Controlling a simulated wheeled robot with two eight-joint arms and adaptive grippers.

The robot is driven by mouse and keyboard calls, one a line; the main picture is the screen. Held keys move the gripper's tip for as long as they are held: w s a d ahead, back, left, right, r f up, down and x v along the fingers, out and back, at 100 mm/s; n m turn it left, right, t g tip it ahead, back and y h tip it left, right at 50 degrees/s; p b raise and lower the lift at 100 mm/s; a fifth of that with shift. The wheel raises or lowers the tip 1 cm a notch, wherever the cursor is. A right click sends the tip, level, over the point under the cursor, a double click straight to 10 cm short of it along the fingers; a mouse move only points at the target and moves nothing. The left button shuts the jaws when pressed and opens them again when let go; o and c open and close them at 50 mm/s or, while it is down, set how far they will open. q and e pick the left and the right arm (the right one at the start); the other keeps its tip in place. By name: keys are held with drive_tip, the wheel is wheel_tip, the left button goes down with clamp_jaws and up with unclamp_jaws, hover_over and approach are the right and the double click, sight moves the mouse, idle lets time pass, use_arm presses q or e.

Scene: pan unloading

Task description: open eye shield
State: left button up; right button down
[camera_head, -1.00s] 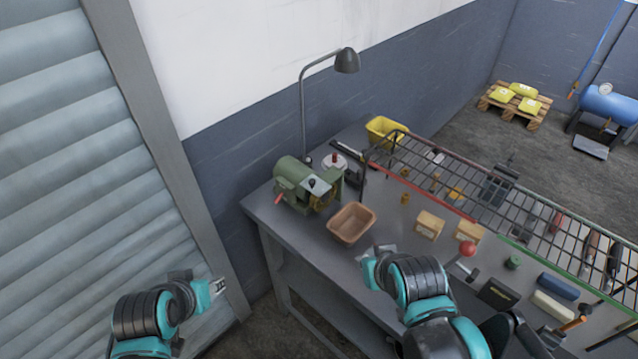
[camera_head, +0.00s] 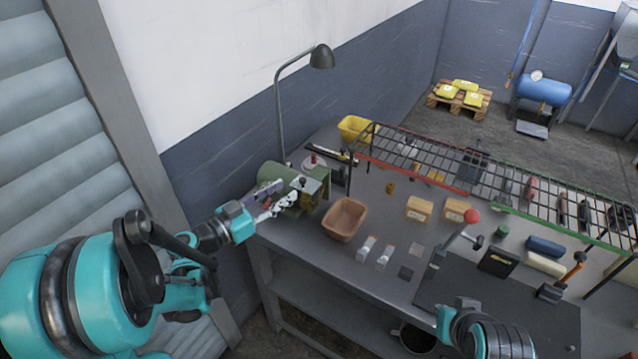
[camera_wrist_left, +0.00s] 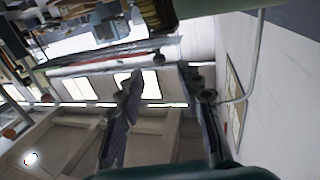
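The green bench grinder (camera_head: 316,181) stands at the left end of the workbench (camera_head: 318,240). My left gripper (camera_head: 281,199) is at the near left side of the grinder, its two fingers pointing toward it. In the left wrist view the fingers (camera_wrist_left: 158,78) are spread with a clear gap, and nothing shows between them. The green grinder body (camera_wrist_left: 195,8) is at the top edge there. I cannot pick out the eye shield for certain; my left gripper covers part of the grinder's front. My right gripper (camera_head: 452,309) is at the bench's front edge, its fingers unclear.
A brown bin (camera_head: 346,220) stands just right of the grinder, with a yellow bin (camera_head: 354,128) behind. A lamp (camera_head: 321,57) rises at the back. A wire rack (camera_head: 440,158) and small boxes (camera_head: 419,208) fill the bench further right.

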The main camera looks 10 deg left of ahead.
sight(302, 179)
use_arm(q)
drive_tip(key=b+x, duration=0.1)
drive_tip(key=x, duration=0.6)
drive_tip(key=shift+w+d, duration=0.1)
drive_tip(key=shift+d, duration=0.05)
clamp_jaws()
